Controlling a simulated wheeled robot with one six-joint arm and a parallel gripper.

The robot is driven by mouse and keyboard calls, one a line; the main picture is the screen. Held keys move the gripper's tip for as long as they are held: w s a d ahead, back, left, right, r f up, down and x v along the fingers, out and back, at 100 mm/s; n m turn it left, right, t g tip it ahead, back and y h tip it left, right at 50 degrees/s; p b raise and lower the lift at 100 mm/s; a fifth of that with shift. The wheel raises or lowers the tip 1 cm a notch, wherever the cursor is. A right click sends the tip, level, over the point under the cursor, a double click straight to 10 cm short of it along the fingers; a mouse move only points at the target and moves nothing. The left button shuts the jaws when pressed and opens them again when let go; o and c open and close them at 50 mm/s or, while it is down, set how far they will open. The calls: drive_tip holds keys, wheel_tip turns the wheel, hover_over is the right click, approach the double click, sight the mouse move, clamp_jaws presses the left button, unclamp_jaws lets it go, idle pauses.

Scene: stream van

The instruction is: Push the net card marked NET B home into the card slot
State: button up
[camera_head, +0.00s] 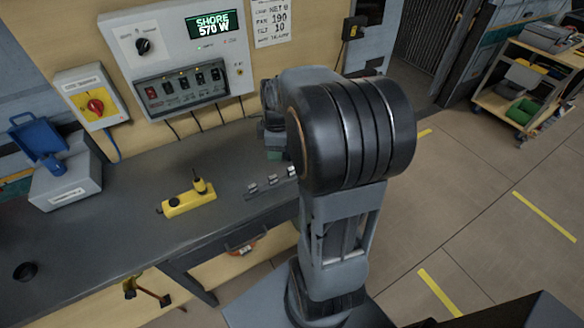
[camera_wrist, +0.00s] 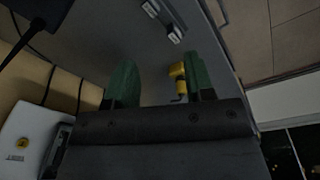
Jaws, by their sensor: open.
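My gripper (camera_wrist: 158,82) is open, with its two green fingers apart and nothing seen held between them. In the head view it is mostly hidden behind my arm, over the back of the dark worktop. A low dark strip with small silver blocks (camera_head: 272,181) lies on the worktop near its right end. The blocks also show beyond the fingertips in the wrist view (camera_wrist: 174,35). I cannot tell whether these are the card slot or cards. No NET B mark can be read on any card.
A yellow block with an upright black-and-yellow piece (camera_head: 188,202) lies on the worktop (camera_head: 130,225), left of the strip. A blue-lidded grey box (camera_head: 66,182) stands at the left. A panel reading SHORE 570 W (camera_head: 180,55) and a red rotary switch (camera_head: 95,104) are on the back wall.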

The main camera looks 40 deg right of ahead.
sight(292, 171)
drive_tip(key=w+d+f+n+g+y+p, duration=0.15)
drive_tip(key=d+f+n, duration=0.3)
drive_tip(key=d, duration=0.45)
drive_tip(key=shift+n+t+h, duration=0.25)
drive_tip(key=shift+n, duration=0.4)
drive_tip(key=f, duration=0.5)
drive_tip(key=f+p, duration=0.1)
drive_tip(key=f, duration=0.1)
drive_tip(key=shift+w+a+f, duration=0.1)
drive_tip(key=shift+a+f, duration=0.1)
drive_tip(key=shift+a, duration=0.1)
drive_tip(key=shift+w+a+f+p, duration=0.1)
drive_tip(key=shift+f+p, duration=0.15)
drive_tip(key=shift+f, duration=0.75)
drive_tip(key=shift+w+a+f+p, duration=0.15)
drive_tip(key=shift+f+p, duration=0.1)
drive_tip(key=shift+f, duration=0.75)
drive_tip(key=shift+w+a+f+p, duration=0.1)
drive_tip(key=shift+f+p, duration=0.15)
drive_tip(key=shift+f, duration=0.75)
drive_tip(key=shift+s, duration=0.1)
clamp_jaws()
